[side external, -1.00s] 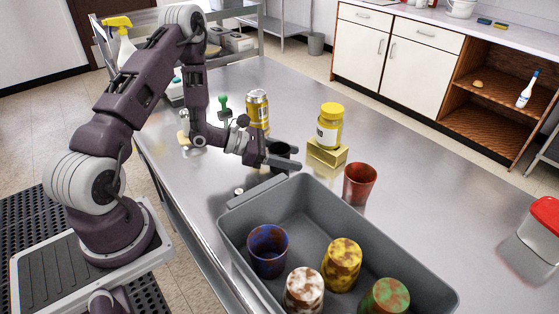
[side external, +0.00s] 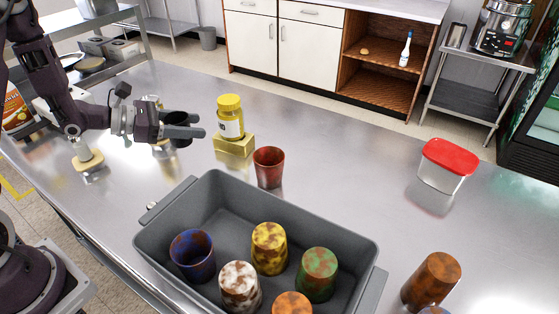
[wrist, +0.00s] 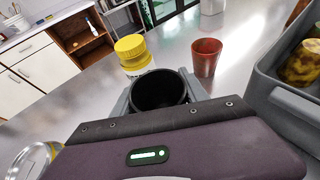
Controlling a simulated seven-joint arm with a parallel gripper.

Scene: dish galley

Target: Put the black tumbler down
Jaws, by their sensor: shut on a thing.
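The black tumbler (wrist: 158,92) is upright, its open mouth showing between my fingers in the wrist view. In the side view the tumbler (side external: 181,143) is partly hidden by the fingers. My gripper (side external: 192,125) is shut on it, left of the yellow-lidded jar and behind the grey bin's far left corner. I cannot tell whether its base touches the steel table (side external: 330,165).
The yellow-lidded jar (side external: 230,118) stands on a yellow block (side external: 234,145). A red tumbler (side external: 268,167) stands right of it. The grey bin (side external: 345,228) holds several mottled tumblers. A can (wrist: 32,160) is near my gripper. The table's right side has free room.

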